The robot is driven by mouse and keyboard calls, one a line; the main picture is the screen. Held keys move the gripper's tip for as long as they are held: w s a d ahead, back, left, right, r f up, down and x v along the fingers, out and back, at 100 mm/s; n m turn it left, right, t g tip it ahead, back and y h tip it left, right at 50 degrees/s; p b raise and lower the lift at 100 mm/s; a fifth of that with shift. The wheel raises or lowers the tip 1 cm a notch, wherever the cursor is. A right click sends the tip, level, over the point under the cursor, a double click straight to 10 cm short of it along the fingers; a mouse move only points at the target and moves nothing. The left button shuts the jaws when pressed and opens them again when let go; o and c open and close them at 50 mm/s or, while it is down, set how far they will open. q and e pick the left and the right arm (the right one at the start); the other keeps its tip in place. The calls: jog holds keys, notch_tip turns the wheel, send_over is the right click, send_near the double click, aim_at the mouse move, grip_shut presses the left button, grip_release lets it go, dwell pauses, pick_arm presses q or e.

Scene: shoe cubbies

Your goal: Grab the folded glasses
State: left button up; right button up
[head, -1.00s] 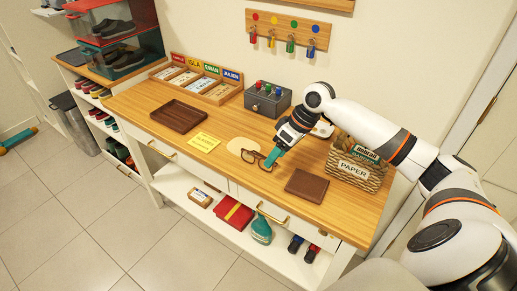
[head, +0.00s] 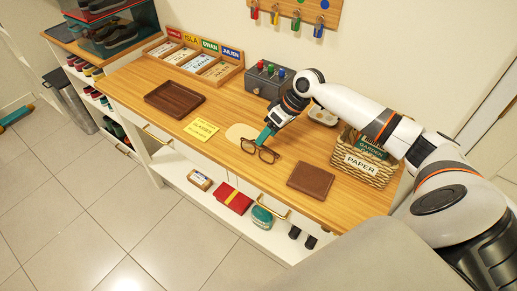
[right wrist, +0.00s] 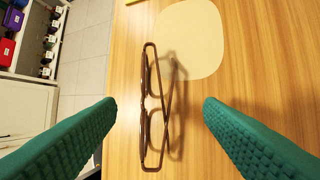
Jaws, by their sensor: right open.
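The brown folded glasses (head: 268,155) lie on the wooden desk top near its front edge, beside a pale cream pad (head: 238,130). My right gripper (head: 264,136) is just above and behind the glasses in the head view. In the right wrist view, its green fingers (right wrist: 160,108) are wide apart and empty, one on each side of the glasses (right wrist: 145,118). The glasses run lengthwise between them, with a clear gap to both fingers. The pad (right wrist: 190,40) lies beyond. My left gripper is not in view.
A yellow note (head: 201,129) and dark tray (head: 174,97) lie to the left. A brown leather pad (head: 310,180) and wicker paper basket (head: 364,166) are to the right. A grey box with coloured knobs (head: 268,80) stands behind. The desk around the glasses is clear.

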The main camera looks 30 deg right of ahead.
aim_at(260, 148)
jog(key=x, duration=0.4)
jog(key=c, duration=1.1)
jog(key=shift+o, duration=0.2)
jog(key=shift+r, duration=0.15)
